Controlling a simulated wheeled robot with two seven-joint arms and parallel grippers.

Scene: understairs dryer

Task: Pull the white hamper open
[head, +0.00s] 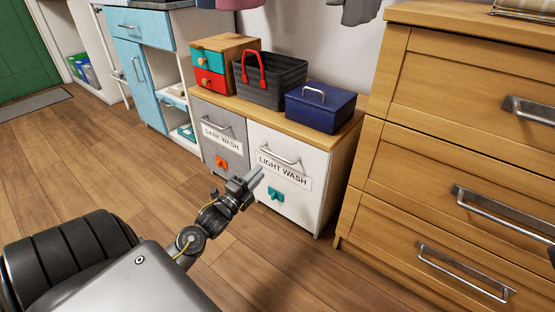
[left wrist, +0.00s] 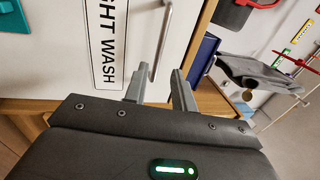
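The white hamper (head: 314,184) is a shut front marked "LIGHT WASH", with a silver bar handle (head: 279,158) above the label and a teal tag (head: 274,193) below. My left gripper (head: 257,174) is in front of it, at the label's left end and just below the handle in the head view. In the left wrist view the two fingers (left wrist: 159,82) stand apart with nothing gripped. The handle (left wrist: 162,42) shows just beyond and between their tips; I cannot tell the exact gap.
A grey "DARK WASH" hamper (head: 220,136) adjoins on the left. On the wooden top stand a black basket (head: 270,85), a blue box (head: 322,110) and a small drawer unit (head: 226,44). A wooden dresser (head: 440,150) stands close on the right. The floor in front is clear.

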